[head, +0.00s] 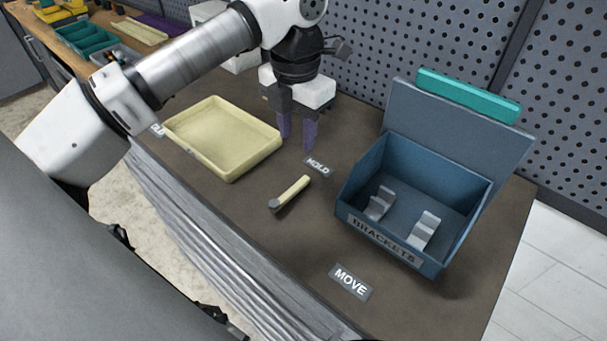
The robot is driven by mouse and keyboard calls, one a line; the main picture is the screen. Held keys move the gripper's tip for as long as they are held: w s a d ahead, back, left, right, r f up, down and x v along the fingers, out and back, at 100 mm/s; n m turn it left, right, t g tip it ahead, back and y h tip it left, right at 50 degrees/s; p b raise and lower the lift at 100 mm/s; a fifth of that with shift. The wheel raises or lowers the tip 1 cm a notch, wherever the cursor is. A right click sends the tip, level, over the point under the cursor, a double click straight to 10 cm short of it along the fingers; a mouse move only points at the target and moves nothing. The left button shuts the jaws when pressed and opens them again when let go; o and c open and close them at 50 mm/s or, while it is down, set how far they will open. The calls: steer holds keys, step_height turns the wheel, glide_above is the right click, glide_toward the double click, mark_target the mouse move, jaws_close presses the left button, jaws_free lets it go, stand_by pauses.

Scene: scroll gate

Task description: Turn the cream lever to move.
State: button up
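The cream lever (293,191) lies on the dark bench top, with a grey pivot at its near left end. Its free end points up and right, toward the label reading HOLD (317,166). The label reading MOVE (350,282) lies nearer the front, below and right of the lever. My gripper (297,137) points down with its two purple fingers apart and nothing between them. It is above and beyond the lever, behind the HOLD label, and does not touch the lever.
A pale yellow tray (177,137) sits left of the lever. A blue box labelled BRACKETS (385,240) stands to the right, with two grey brackets inside and a raised back panel topped by a teal bar (468,95). A perforated wall panel stands behind. The bench between lever and MOVE is clear.

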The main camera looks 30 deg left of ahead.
mark_target(298, 184)
step_height(298, 184, down, 12)
steer(key=shift+f+p, duration=0.1)
steer(key=shift+p, duration=1)
jaws_close()
